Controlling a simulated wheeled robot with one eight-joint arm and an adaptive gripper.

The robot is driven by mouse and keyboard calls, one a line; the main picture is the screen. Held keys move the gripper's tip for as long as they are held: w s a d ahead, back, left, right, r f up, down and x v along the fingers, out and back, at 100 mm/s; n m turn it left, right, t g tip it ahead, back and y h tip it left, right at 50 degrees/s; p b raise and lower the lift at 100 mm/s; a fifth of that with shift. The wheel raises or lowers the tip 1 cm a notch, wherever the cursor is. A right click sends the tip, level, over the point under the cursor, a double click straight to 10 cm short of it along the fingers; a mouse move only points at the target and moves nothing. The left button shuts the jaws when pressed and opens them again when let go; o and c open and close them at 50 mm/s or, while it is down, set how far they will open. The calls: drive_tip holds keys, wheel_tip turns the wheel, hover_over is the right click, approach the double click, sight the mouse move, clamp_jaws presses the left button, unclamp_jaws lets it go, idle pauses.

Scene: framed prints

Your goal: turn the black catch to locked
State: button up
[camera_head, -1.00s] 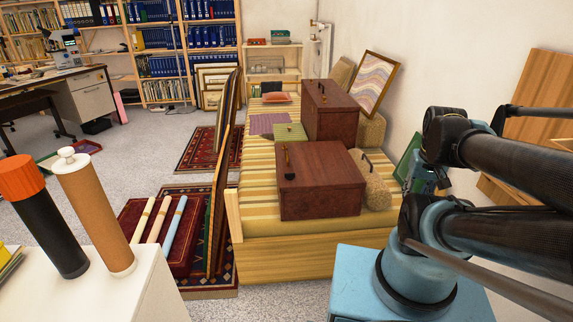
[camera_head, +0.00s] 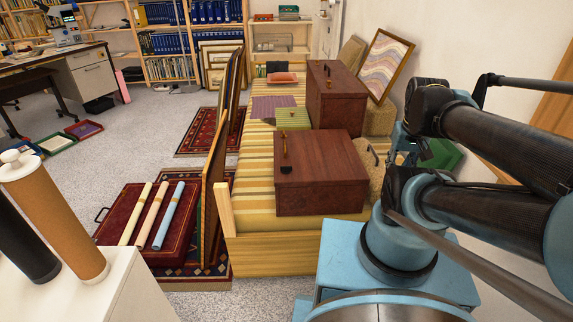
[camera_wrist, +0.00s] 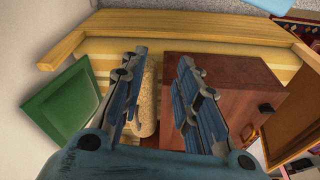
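The catch's setting is too small to read. A second brown box (camera_head: 338,103) behind it has a similar dark fitting (camera_head: 328,85). In the wrist view, the near box (camera_wrist: 225,80) lies to the right, with a black part (camera_wrist: 266,108) on its far-right side. My gripper (camera_wrist: 157,62) is open and empty, its fingers spread above the woven bolster and the box's edge. It is partly hidden behind my arm in the head view.
A woven bolster (camera_head: 370,170) lies right of the near box. A green panel (camera_wrist: 65,108) is left of my gripper in the wrist view. Framed panels (camera_head: 214,190) lean along the bed's left side. A white cabinet (camera_head: 125,290) with tubes stands at front left.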

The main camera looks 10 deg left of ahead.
drive_tip(key=w+a+r+n, duration=0.5)
drive_tip(key=w+a+n, duration=0.1)
drive_tip(key=w, duration=0.1)
drive_tip(key=n+g, duration=0.2)
drive_tip(key=n, duration=1.2)
hover_over(286, 169)
drive_tip(key=f, duration=1.8)
drive_tip(key=shift+w+f, duration=0.3)
drive_tip(key=shift+f, duration=0.05)
clamp_jaws()
